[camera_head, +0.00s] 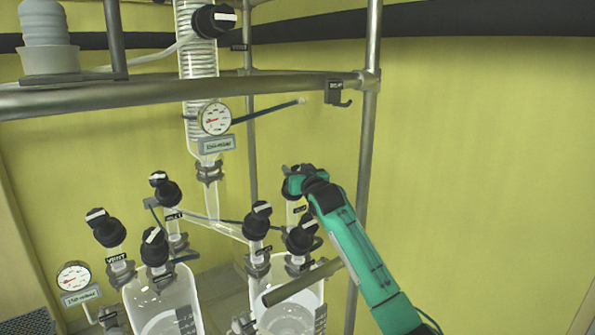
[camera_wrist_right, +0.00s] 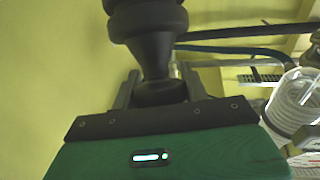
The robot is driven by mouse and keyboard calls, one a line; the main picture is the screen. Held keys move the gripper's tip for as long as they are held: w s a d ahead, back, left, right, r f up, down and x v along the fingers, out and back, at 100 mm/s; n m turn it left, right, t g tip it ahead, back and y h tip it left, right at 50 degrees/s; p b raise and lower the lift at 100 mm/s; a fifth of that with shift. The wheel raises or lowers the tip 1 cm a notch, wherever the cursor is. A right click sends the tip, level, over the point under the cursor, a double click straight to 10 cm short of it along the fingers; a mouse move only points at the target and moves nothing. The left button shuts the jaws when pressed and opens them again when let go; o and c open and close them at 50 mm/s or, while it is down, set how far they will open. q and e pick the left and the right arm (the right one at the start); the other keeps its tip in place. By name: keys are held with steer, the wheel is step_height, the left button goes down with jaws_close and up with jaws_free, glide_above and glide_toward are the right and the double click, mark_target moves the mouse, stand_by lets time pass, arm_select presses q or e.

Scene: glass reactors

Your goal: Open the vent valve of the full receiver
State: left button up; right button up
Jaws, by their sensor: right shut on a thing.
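Two glass receivers stand low in the head view, a left one (camera_head: 160,297) and a right one (camera_head: 290,312); I cannot tell their fill levels apart. The left one has a black knob (camera_head: 104,229) above a label reading VENT. My right gripper (camera_head: 295,179) is at the rear valve of the right receiver, whose small label is too small to read surely. It is shut on that valve's black knob (camera_head: 290,190), which also shows between the fingers in the wrist view (camera_wrist_right: 158,92). The gripper hides most of the knob. My left gripper is not in view.
Other black valve knobs (camera_head: 261,220) stand close by, left of and in front of the gripper. A glass column with a dial gauge (camera_head: 214,119) rises behind. A metal frame post (camera_head: 365,150) stands just right. A dark rod (camera_head: 300,283) crosses the right receiver. The right side is bare wall.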

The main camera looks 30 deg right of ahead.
steer(key=shift+n+y, duration=1.4)
steer(key=shift+n, duration=0.1)
steer(key=shift+a+n+y, duration=0.1)
steer(key=shift+n+y, duration=0.4)
steer(key=shift+y, duration=0.2)
steer(key=shift+a+n+g+y, duration=0.2)
steer(key=shift+n+g+y, duration=0.1)
steer(key=shift+n+y, duration=1.1)
steer(key=o, duration=1)
steer(key=shift+w, duration=0.1)
steer(key=shift+f+b, duration=0.1)
steer(key=shift+b, duration=0.2)
steer(key=shift+s+f, duration=0.1)
steer(key=shift+s, duration=0.25)
steer(key=b+v, duration=0.4)
steer(key=v, duration=0.3)
steer(key=shift+b, duration=0.35)
